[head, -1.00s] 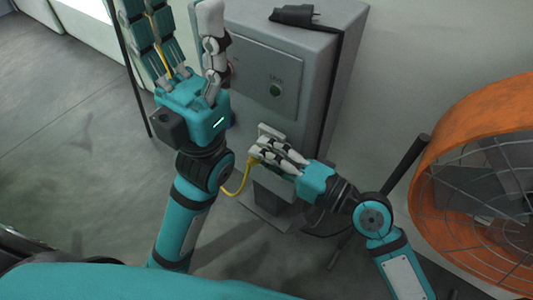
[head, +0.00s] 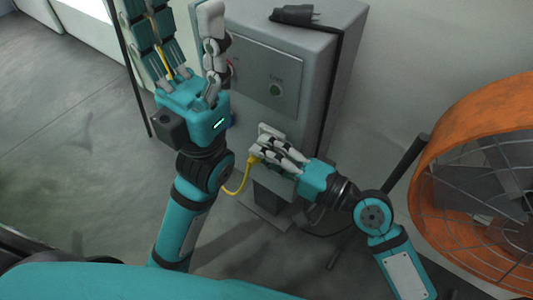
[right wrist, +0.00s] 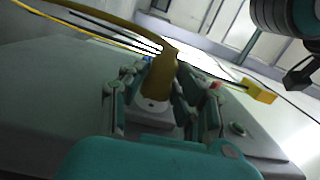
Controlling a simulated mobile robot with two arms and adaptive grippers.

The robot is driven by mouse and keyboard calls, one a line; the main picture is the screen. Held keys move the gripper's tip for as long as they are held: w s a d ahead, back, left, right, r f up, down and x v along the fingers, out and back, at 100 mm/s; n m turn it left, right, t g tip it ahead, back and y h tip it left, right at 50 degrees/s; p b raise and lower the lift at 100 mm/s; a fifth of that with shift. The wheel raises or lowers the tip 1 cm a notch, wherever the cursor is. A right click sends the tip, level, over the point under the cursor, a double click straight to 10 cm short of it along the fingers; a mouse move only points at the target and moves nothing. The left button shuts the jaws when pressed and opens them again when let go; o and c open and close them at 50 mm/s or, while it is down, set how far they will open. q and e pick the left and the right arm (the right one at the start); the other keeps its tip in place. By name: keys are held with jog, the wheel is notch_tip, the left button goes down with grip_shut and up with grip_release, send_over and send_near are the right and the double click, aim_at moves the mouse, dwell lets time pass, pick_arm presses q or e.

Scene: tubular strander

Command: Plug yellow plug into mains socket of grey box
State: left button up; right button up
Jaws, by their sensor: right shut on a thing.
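The grey box (head: 262,65) stands in the middle of the head view, with a front panel and a green lamp. My right gripper (head: 262,142) is shut on the yellow plug (head: 254,161), low at the box's front; a yellow cable runs down from it. In the right wrist view the plug (right wrist: 157,75) is upright between the fingers, with a pale piece with dark holes (right wrist: 154,104) at its lower end. I cannot tell whether it touches the mains socket, which I cannot make out. My left gripper (head: 188,22) is raised before the box's left side, fingers and thumb apart.
A black plug-like thing (head: 291,14) lies on top of the box, its cable hanging down the side. An orange caged fan (head: 480,185) stands at the right. A yellow block (right wrist: 259,91) shows in the right wrist view. Floor at the left is clear.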

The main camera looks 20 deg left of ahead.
jog(key=shift+w+d, duration=0.15)
jog(key=shift+w, duration=0.15)
